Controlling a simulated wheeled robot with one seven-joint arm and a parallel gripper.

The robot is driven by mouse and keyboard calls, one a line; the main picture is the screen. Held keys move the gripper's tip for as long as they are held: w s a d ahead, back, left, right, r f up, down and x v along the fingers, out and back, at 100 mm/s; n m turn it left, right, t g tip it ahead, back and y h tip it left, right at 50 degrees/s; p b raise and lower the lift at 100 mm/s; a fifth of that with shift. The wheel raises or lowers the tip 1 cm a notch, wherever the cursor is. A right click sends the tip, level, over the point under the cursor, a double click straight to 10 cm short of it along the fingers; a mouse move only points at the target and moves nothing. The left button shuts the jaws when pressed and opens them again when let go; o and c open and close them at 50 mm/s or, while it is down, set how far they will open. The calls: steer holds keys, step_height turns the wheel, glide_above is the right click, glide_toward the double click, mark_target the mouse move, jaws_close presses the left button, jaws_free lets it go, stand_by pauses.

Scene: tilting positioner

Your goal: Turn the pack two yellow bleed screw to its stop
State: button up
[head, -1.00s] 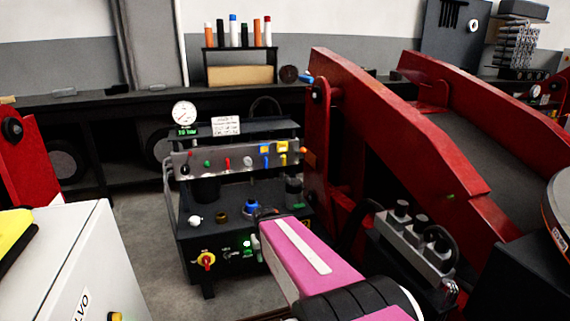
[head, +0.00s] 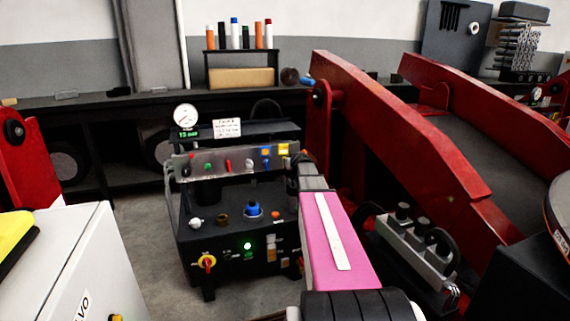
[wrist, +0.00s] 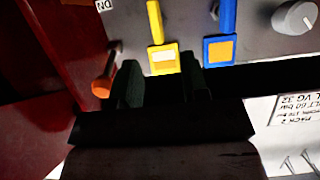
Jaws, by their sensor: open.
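A yellow lever-like part with a square tab (wrist: 164,59), which I take to be the yellow bleed screw, is on the grey panel in the wrist view. It also shows as a yellow block on the power pack's panel (head: 283,149) in the head view. My gripper (wrist: 161,72) is open, with its dark fingers on either side of the yellow tab's lower end as pictured. I cannot tell whether either finger touches it. In the head view, my pink arm reaches the panel's right end and the fingers cannot be made out.
A blue lever-like part (wrist: 219,46) sits close beside the yellow one. An orange-tipped knob (wrist: 103,85) is on the other side, near a red surface. An upside-down "PACK 2" label (wrist: 295,120) is at right. The red positioner frame (head: 400,130) stands right of the pack.

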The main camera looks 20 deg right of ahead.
steer(key=x, duration=1.1)
steer(key=shift+w+d+r, duration=0.1)
steer(key=shift+d+r, duration=0.15)
steer(key=shift+d, duration=0.1)
jaws_close()
